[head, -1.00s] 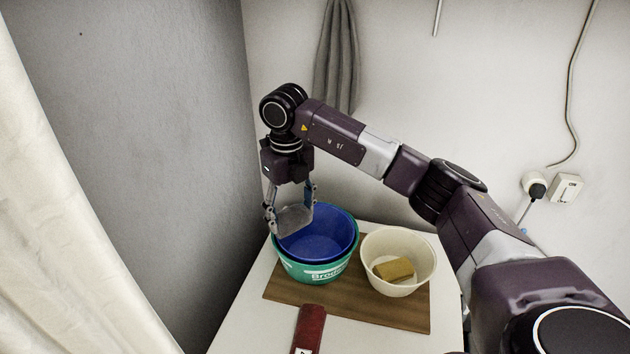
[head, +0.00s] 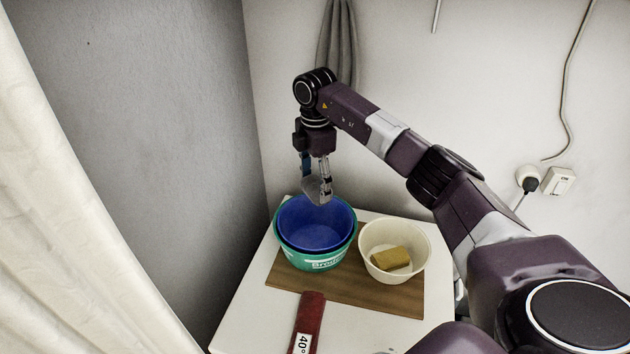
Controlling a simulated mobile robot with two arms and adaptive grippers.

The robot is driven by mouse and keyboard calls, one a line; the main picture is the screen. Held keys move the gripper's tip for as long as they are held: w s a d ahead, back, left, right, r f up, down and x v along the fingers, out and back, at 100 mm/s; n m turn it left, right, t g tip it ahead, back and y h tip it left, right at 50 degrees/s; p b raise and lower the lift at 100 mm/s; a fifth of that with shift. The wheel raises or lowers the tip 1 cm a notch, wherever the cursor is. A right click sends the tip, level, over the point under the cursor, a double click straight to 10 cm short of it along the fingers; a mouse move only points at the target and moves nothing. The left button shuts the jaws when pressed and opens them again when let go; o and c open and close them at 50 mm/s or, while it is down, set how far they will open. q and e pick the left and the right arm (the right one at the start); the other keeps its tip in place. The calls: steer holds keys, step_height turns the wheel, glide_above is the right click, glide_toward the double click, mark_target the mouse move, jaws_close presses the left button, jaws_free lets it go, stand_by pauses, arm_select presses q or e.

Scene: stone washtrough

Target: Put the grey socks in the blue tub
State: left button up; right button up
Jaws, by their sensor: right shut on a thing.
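My right gripper (head: 317,192) points down over the back part of the blue tub (head: 309,229). It is shut on the grey socks (head: 312,190), a small grey bundle between its fingers, partly hidden by the near finger. The bundle shows just above or at the tub's back rim; I cannot tell whether it touches. The visible inside of the blue tub is empty. The blue tub sits nested in a green tub (head: 318,263) with white lettering. My left gripper is not in view.
A cream bowl (head: 420,270) with a yellow-brown block (head: 391,259) stands to the right on the same wooden board (head: 345,288). A red strip marked 40° (head: 310,318) lies in front. A grey cloth (head: 340,40) hangs behind my arm. A curtain (head: 60,200) is at the left.

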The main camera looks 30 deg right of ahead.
step_height(320, 180, down, 11)
steer(key=b, duration=0.7)
steer(key=shift+b, duration=0.4)
steer(key=shift+r, duration=0.15)
steer(key=o, duration=1.2)
step_height(320, 180, up, 7)
steer(key=p, duration=0.5)
steer(key=shift+r+p, duration=0.15)
steer(key=shift+p, duration=0.2)
steer(key=shift+f, duration=0.2)
